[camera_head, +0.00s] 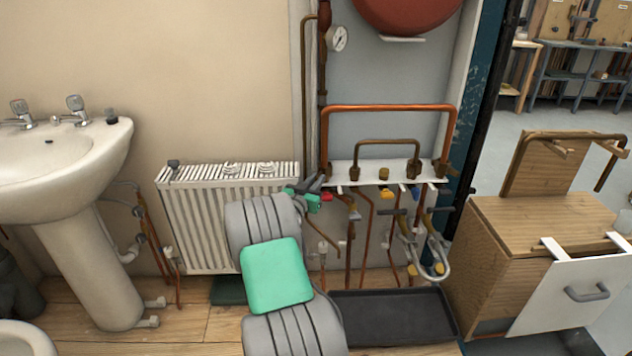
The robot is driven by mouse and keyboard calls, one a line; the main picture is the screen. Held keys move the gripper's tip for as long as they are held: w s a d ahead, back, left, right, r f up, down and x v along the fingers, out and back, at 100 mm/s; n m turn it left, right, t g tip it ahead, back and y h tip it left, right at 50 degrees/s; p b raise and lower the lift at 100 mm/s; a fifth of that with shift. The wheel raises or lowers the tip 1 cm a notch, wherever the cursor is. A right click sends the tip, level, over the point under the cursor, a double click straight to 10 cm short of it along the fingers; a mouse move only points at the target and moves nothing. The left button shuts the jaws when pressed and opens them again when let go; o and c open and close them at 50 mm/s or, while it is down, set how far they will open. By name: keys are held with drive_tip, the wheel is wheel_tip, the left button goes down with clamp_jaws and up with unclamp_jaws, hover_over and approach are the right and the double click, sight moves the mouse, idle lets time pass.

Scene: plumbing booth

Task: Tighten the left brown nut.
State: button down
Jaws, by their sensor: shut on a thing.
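The left brown nut (325,169) is at the foot of the left leg of the large copper pipe loop (390,107), at the left end of the white shelf (370,176). My gripper (318,185), with dark fingers and green parts, reaches up to this nut from the lower left. Its jaws are shut on the nut, though the fingers are small here and partly hide the contact. Other brown nuts (355,172) stand further right along the shelf.
A white radiator (200,215) is close on the left of my arm. Pipes and coloured valves (386,193) hang below the shelf. A black tray (400,312) lies on the floor, and a wooden cabinet (545,215) stands at right.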

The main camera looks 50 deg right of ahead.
idle(0.3)
drive_tip(key=m+g+b, duration=0.1)
drive_tip(key=b, duration=0.1)
drive_tip(key=w+g+b, duration=0.1)
drive_tip(key=b, duration=0.2)
drive_tip(key=shift+m+g+h, duration=0.3)
drive_tip(key=shift+m+g, duration=0.1)
drive_tip(key=c, duration=1.4)
unclamp_jaws()
drive_tip(key=shift+c, duration=0.2)
drive_tip(key=shift+a, duration=0.15)
drive_tip(key=a+p, duration=0.1)
drive_tip(key=a, duration=0.6)
drive_tip(key=shift+s+a+p, duration=0.3)
drive_tip(key=shift+s+p, duration=0.1)
